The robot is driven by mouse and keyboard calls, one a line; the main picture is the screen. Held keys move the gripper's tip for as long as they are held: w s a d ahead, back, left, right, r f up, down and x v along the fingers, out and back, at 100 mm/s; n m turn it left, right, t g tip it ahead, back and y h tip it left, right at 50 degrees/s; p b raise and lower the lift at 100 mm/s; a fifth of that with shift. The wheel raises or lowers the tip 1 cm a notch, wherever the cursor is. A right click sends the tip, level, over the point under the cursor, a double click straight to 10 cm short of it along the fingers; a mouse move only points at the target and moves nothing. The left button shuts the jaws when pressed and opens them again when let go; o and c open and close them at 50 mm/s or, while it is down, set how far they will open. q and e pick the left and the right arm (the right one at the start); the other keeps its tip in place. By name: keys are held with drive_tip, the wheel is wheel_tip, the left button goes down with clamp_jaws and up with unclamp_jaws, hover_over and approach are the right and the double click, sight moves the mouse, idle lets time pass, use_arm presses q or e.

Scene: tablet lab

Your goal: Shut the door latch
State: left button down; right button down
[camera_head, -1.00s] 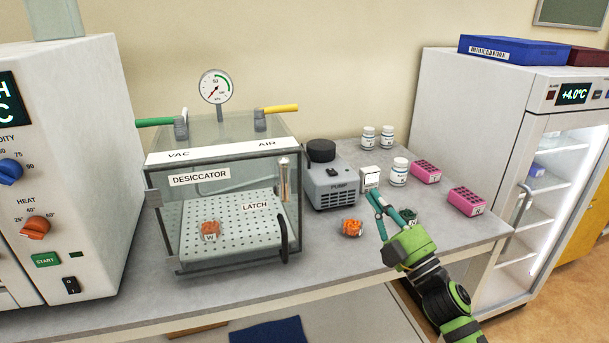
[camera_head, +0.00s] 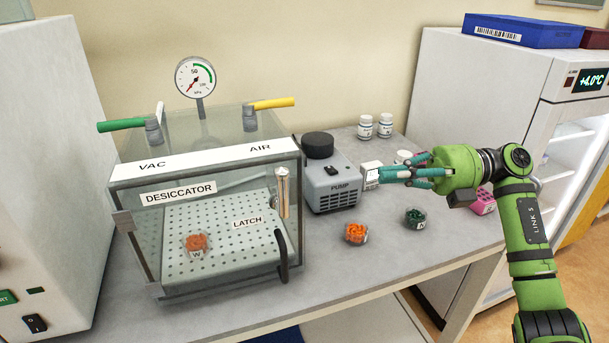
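The desiccator (camera_head: 205,165) is a clear box at the left of the bench. Its front glass door (camera_head: 215,275) appears to lie against the box. The latch (camera_head: 283,188) is a metal lever at the door's upper right edge and stands about upright, with the LATCH label (camera_head: 247,222) below and left of it. A black door handle (camera_head: 281,257) is lower down. My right gripper (camera_head: 384,173) points left, in front of the pump's right side, well right of the latch. Its fingertips look together, with nothing seen between them. My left gripper is not in view.
The pump (camera_head: 335,188) stands between the latch and my gripper, with a small white box (camera_head: 371,172) visually by the fingertips. The bench front right of the desiccator is otherwise clear.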

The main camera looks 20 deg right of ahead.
sight(278, 191)
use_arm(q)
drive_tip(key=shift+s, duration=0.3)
use_arm(e)
drive_tip(key=shift+s, duration=0.1)
drive_tip(key=shift+a, duration=0.1)
